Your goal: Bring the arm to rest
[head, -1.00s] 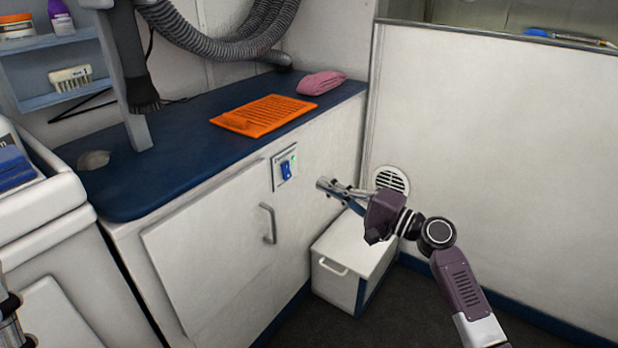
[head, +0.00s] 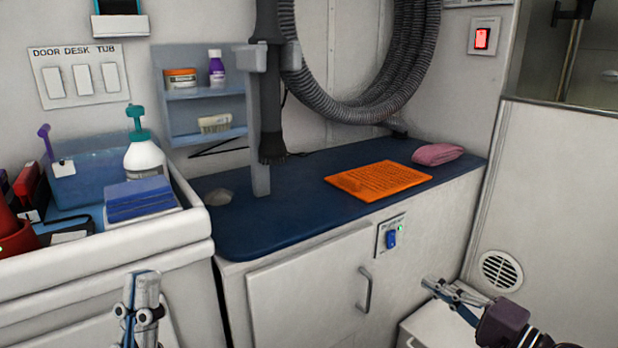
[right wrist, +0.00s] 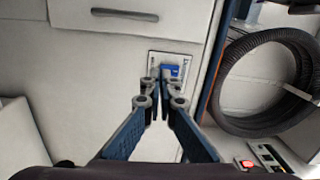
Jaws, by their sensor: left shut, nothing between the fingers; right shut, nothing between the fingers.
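My right gripper (head: 430,285) is shut and empty, in front of the cabinet, below and right of a switch panel (head: 379,240) with a blue rocker and a small green light. The two are apart in the head view. In the right wrist view the closed fingertips (right wrist: 160,75) overlap the blue rocker (right wrist: 170,71) in the picture; the gap between them is hard to judge there. My left gripper (head: 141,280) is shut and empty at the bottom left of the head view, in front of the white tub unit.
A blue-topped counter (head: 290,222) carries an orange mat (head: 378,181) and a pink towel (head: 438,154). A cabinet handle (head: 365,290) sticks out near my right gripper, with a white box (head: 425,325) below it. A grey hose (head: 335,95) hangs above the counter.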

